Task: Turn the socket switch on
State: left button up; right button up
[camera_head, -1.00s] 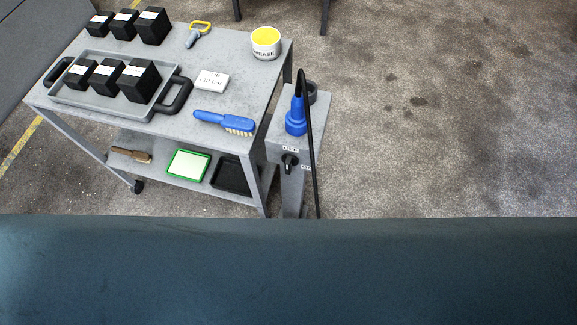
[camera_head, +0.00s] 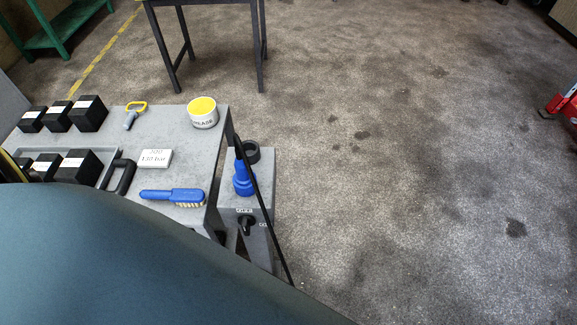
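The socket switch is a black rotary knob (camera_head: 246,226) on the front face of a grey post (camera_head: 260,195) beside the trolley's right end. A small label above the knob and another to its right are too small to read surely. A blue plug (camera_head: 243,180) stands in the post's top, with a black cable (camera_head: 272,228) running down past the knob's right side. Neither of my grippers shows in the head view. A large blue-grey curved surface covers the lower left and hides the trolley's lower part.
The grey trolley (camera_head: 185,125) holds black boxes (camera_head: 88,113), a grease tub (camera_head: 202,113), a blue brush (camera_head: 173,197), a white card (camera_head: 155,159) and a yellow-handled pin (camera_head: 134,115). A dark-legged table (camera_head: 203,3) stands behind. Floor to the right is open, with a red object (camera_head: 566,102) at far right.

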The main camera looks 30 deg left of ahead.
aim_at(246, 221)
jog(key=z, duration=0.3)
jog(key=k, duration=1.3)
jog(key=u, duration=1.7)
jog(key=i, duration=0.5)
jog(key=u, duration=0.05)
